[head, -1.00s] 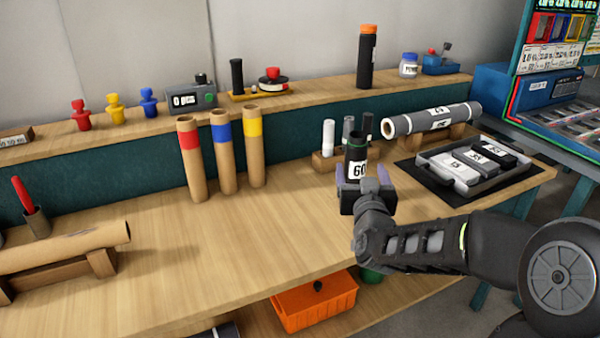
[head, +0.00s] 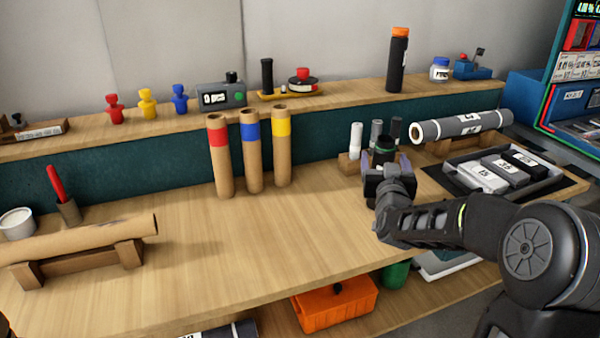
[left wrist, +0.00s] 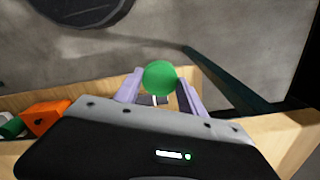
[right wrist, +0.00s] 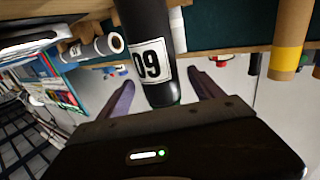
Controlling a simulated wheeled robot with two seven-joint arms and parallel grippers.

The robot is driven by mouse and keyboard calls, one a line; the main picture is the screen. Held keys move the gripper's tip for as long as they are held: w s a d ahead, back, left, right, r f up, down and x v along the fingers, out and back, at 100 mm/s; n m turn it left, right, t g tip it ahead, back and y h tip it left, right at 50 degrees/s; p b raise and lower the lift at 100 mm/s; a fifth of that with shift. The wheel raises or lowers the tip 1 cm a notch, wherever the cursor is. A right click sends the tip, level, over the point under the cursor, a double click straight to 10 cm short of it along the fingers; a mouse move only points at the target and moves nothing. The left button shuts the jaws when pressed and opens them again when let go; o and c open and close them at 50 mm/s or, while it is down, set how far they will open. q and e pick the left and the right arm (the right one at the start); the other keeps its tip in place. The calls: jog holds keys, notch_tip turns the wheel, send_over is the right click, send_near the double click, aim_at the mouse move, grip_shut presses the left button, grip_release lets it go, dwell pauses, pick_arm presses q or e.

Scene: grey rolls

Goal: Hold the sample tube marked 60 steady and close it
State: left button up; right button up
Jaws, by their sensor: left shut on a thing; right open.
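The dark sample tube (head: 384,143) with a green rim stands upright at the right of the bench. Its label is hidden behind my right gripper in the head view. The right wrist view shows the tube (right wrist: 150,30) upside down, with its 60 label readable. My right gripper (head: 387,164) is open, its fingers on either side of the tube's upper part. In the right wrist view, gaps show between fingers (right wrist: 163,92) and tube. My left gripper (left wrist: 160,92) is shut on a round green cap (left wrist: 160,78), seen in the left wrist view. The head view does not show that gripper clearly.
Small tubes (head: 356,138) stand in a block behind the gripper. A grey roll (head: 460,126) and a tray (head: 459,168) lie to the right. Three cardboard tubes (head: 252,160) stand left of centre. An orange bin (head: 335,306) sits below. The bench's middle front is clear.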

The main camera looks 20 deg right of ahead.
jog(key=x, duration=0.4)
jog(key=shift+w+d+p, duration=0.15)
jog(key=shift+w+p, duration=0.15)
jog(key=shift+w, duration=0.1)
grip_shut()
dwell(0.9)
jog(key=shift+r, duration=0.1)
